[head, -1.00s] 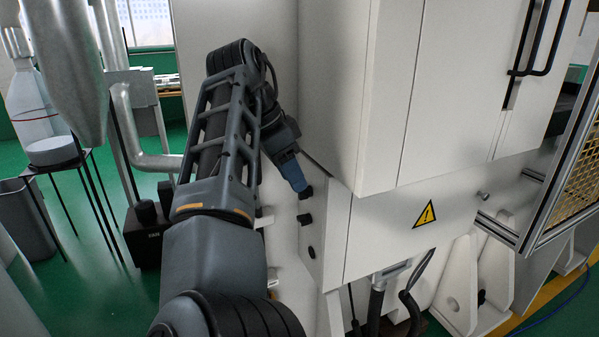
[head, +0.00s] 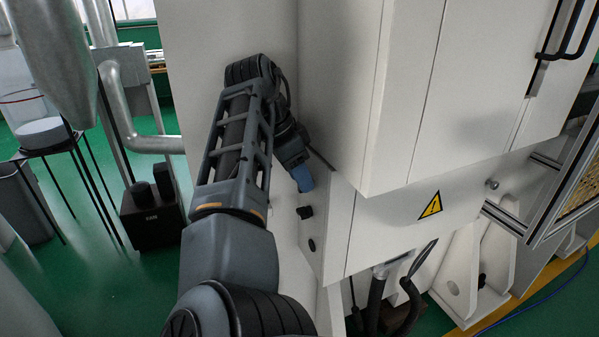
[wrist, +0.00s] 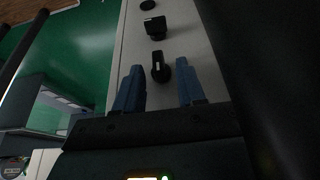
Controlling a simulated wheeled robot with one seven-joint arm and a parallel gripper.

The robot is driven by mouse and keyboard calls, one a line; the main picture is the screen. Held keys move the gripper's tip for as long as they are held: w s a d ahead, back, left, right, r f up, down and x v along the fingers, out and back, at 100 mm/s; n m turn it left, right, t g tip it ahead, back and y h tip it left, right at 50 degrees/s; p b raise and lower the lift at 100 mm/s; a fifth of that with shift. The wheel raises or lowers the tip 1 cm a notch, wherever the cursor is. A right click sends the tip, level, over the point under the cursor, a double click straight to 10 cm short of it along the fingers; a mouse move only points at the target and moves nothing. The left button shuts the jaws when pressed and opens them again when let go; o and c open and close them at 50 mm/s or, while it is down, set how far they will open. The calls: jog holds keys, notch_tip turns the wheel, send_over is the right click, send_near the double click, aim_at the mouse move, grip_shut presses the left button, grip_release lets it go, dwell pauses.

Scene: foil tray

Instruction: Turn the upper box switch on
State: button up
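The upper box switch (wrist: 160,68) is a black knob on the pale side panel of the white box. In the wrist view its grip lies roughly along the picture's vertical. My gripper (wrist: 159,65) is open, with one blue finger on each side of this knob and a visible gap on both sides. In the head view my gripper (head: 305,187) is at the top of the panel, and its fingers hide the upper switch. A second black switch (head: 305,212) sits below; it also shows in the wrist view (wrist: 155,27), turned more crosswise.
A round black part (head: 311,244) is lowest on the panel. The large white cabinet (head: 340,100) overhangs close to the right of my gripper. A yellow warning sign (head: 430,205) is on the box front. Cables (head: 378,300) hang below.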

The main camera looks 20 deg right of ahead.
jog(key=shift+f, duration=0.2)
jog(key=shift+c, duration=0.3)
grip_shut()
